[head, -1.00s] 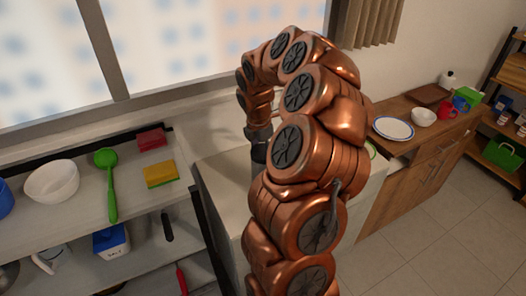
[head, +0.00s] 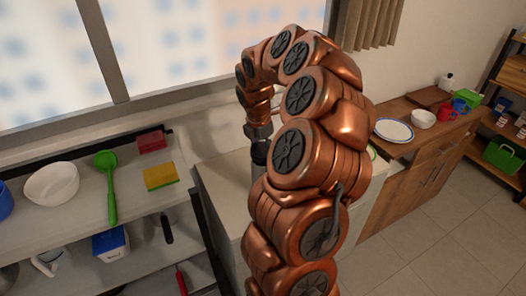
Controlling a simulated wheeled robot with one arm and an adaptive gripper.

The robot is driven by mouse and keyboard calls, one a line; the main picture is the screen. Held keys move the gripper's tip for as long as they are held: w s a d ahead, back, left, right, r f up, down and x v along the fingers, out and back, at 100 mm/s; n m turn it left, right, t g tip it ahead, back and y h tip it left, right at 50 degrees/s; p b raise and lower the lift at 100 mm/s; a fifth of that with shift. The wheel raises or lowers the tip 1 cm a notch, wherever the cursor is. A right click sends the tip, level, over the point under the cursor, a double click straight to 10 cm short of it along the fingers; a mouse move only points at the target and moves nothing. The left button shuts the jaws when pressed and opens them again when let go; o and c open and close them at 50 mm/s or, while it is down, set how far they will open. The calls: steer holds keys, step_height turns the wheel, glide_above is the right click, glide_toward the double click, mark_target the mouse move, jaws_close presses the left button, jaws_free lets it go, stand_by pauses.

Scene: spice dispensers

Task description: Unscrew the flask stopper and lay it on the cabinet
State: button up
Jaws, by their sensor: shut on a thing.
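My gripper (head: 260,152) shows only in part, as a dark piece below my copper-coloured wrist, over the white counter. My own arm covers its fingertips. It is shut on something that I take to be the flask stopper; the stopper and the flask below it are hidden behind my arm. The wooden cabinet (head: 402,200) stands to the right of my arm. A white plate with a blue rim (head: 393,130) lies on its near end.
At left, a shelf (head: 80,215) holds a green ladle (head: 107,180), a bowl and sponges. A window is behind.

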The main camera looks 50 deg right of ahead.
mark_target(264, 148)
steer(key=shift+r, duration=0.4)
steer(key=shift+r, duration=1.8)
